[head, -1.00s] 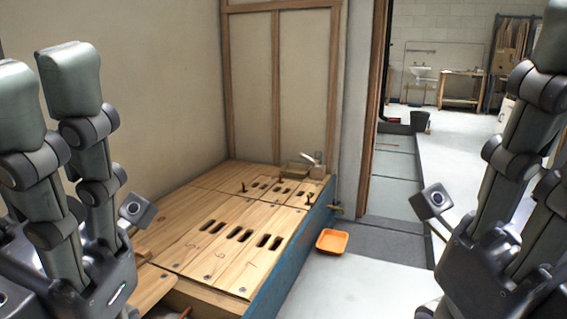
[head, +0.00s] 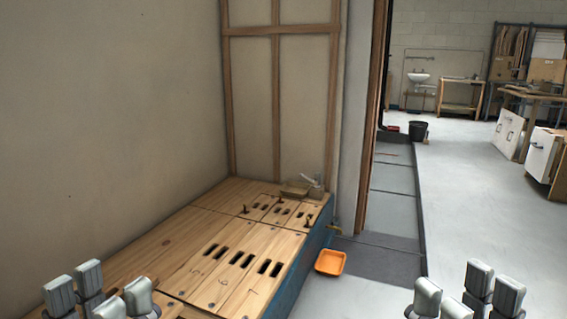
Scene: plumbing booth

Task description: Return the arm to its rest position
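My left gripper (head: 100,292) is at the bottom left of the head view, with its grey-white fingertips pointing up. Its fingers stand apart with nothing between them. My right gripper (head: 468,293) is at the bottom right, also fingers up, spread and empty. Only the fingertips show; the palms and both arms are below the picture edge. The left fingertips appear in front of the near-left part of the wooden platform (head: 160,247). The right fingertips appear over bare grey floor.
The wooden platform has several dark slots and small upright pipe stubs, with a faucet-like fitting (head: 313,183) at its far end. An orange tray (head: 331,262) lies on the floor beside it. A black bucket (head: 418,131), sink (head: 418,77) and workbench (head: 460,95) are far back.

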